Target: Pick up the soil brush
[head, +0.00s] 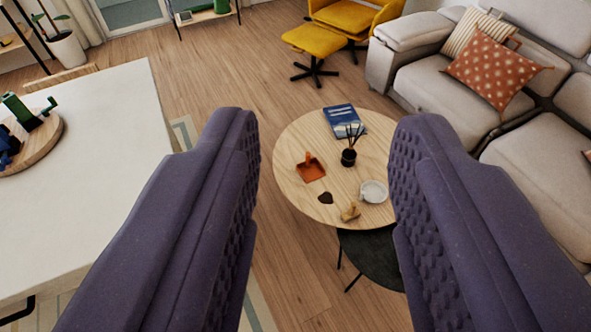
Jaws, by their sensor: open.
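A small tan wooden-looking object (350,211), which appears to be the soil brush, lies near the front edge of the round wooden table (297,143). It is too small to make out its bristles. An orange dustpan (310,170) lies to its left and farther back, and a small dark patch (325,198), perhaps soil, is between them. My gripper (327,122) is open and empty. Its two purple padded fingers frame the table from left and right, well short of it, with the brush visible between them.
On the round table are a blue book (343,120), a black reed diffuser (348,157) and a white round dish (373,191) beside the brush. A dark low table (372,262) stands in front. A white table (95,165) is left, a grey sofa (430,85) right.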

